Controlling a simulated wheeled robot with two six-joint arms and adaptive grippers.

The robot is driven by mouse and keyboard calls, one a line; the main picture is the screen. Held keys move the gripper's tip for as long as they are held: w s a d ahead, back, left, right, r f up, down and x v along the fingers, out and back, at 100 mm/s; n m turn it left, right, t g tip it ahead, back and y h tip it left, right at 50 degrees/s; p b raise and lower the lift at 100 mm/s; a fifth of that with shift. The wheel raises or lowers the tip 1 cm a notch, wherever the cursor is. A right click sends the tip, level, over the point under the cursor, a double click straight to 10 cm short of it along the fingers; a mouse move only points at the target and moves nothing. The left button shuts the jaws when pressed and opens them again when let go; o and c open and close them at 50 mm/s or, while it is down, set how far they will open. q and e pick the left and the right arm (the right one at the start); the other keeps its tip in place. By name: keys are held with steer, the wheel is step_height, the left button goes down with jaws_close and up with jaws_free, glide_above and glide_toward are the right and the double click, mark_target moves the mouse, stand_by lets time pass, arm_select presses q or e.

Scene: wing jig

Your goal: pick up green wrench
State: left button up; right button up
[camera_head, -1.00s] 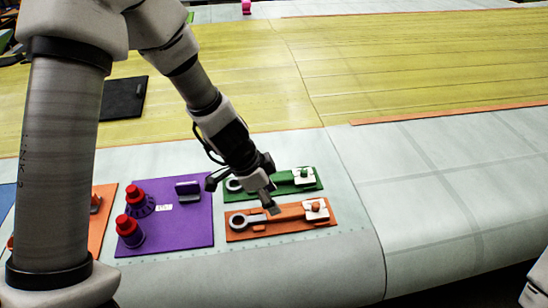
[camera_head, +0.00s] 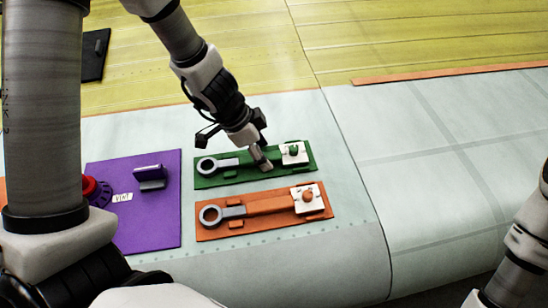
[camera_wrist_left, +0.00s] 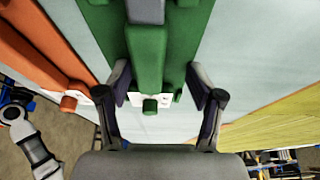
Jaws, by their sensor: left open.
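The green wrench (camera_head: 226,163) lies on a green board (camera_head: 312,168), its grey ring end to the left and its handle toward a white holder (camera_head: 294,153) on the right. My left gripper (camera_head: 262,160) is over the handle and hides part of it. In the left wrist view, the left gripper (camera_wrist_left: 162,88) is open, with one finger on each side of the green handle (camera_wrist_left: 148,55). I cannot tell whether the fingers touch it. My right gripper is out of view; only part of the right arm shows at the lower right.
An orange board (camera_head: 325,212) with an orange wrench (camera_head: 235,212) lies just in front of the green one. A purple board (camera_head: 150,220) with a block and a red-topped piece (camera_head: 92,190) is to the left. The pale wing surface on the right is clear.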

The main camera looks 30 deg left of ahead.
arm_select(q)
steer(key=shift+s, duration=0.1)
steer(key=shift+s+r, duration=0.25)
steer(key=shift+s, duration=0.25)
steer(key=shift+s+r, duration=0.2)
steer(key=shift+s, duration=0.25)
steer(key=shift+w+f, duration=0.3)
steer(key=shift+w, duration=0.35)
steer(key=shift+c, duration=1)
steer(key=c, duration=0.6)
steer(key=shift+s, duration=0.3)
jaws_close()
steer(key=shift+s+r, duration=0.1)
steer(key=shift+r, duration=0.05)
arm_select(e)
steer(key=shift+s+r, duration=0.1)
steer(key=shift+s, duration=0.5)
